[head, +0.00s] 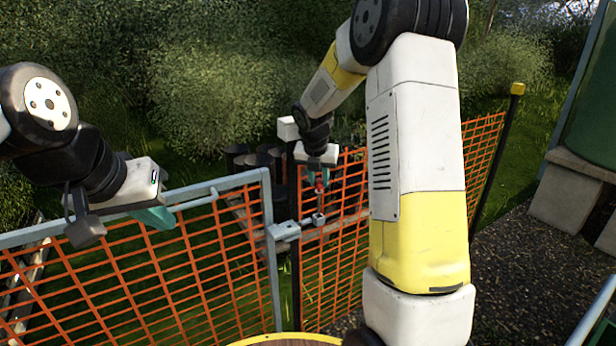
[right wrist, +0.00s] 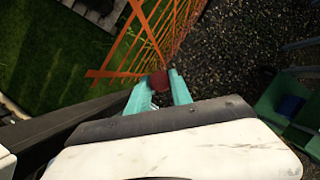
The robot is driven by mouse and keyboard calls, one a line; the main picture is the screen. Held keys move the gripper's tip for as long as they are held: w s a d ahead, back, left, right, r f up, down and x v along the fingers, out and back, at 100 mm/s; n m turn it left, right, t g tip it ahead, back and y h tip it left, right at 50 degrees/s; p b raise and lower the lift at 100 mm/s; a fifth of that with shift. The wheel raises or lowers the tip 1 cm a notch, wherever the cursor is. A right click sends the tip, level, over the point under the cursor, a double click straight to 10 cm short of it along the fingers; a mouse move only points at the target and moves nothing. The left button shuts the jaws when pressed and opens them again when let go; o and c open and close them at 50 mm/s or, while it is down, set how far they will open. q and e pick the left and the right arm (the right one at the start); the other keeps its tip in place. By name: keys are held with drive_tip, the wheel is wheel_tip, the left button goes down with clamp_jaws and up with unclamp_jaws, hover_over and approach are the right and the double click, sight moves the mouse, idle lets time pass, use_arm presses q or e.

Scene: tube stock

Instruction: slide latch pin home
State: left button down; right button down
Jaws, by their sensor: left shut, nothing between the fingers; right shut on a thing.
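The gate (head: 266,196) has a grey tube frame with orange mesh and spans the left of the head view. A grey latch fitting (head: 283,231) sits on its right upright, and a small grey block (head: 319,218) is just right of it. My right gripper (head: 320,178) is shut on a red knob (head: 320,186) above that block. The red knob also shows between the teal fingertips in the right wrist view (right wrist: 159,82). I cannot tell how the pin below the knob sits. My left gripper (head: 156,218) is shut and empty at the gate's top rail; contact is unclear.
Orange mesh fence (head: 485,150) runs right to a dark post with a yellow cap (head: 517,89). Dark cylinders (head: 255,160) stand behind the gate. Concrete blocks (head: 568,197) and a green container (head: 590,120) are at right. Gravel lies open between.

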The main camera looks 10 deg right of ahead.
sight(319, 204)
drive_tip(key=shift+f, duration=0.1)
idle(0.5)
drive_tip(key=shift+f, duration=0.8)
drive_tip(key=shift+f, duration=1.55)
drive_tip(key=shift+f, duration=1.75)
drive_tip(key=c, duration=1.1)
unclamp_jaws()
